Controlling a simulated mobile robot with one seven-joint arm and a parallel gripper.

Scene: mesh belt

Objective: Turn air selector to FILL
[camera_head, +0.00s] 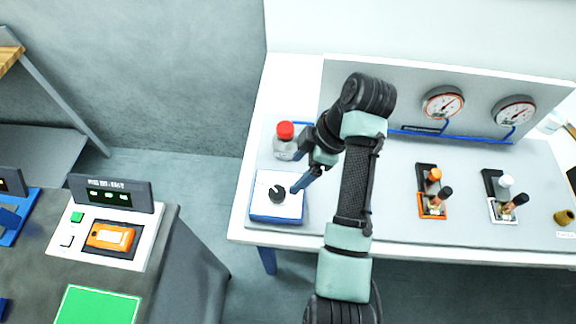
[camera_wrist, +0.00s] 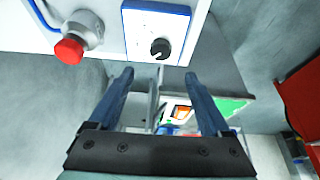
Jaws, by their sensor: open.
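The air selector is a black round knob (camera_head: 278,193) on a white panel with a blue edge (camera_head: 262,210), at the left end of the white bench. In the wrist view the knob (camera_wrist: 160,48) shows a pale pointer line and small markings around it, too small to read. My gripper (camera_head: 294,189) is just right of the knob in the head view. In the wrist view my gripper (camera_wrist: 159,75) is open with two blue fingers spread wide and nothing between them. The knob appears beyond the fingertips, roughly centred between them, and no contact shows.
Two gauges (camera_head: 443,103) are on the upright back panel. Two valve blocks (camera_head: 432,192) sit to the right. A separate grey table with an orange device (camera_head: 112,236) is at left.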

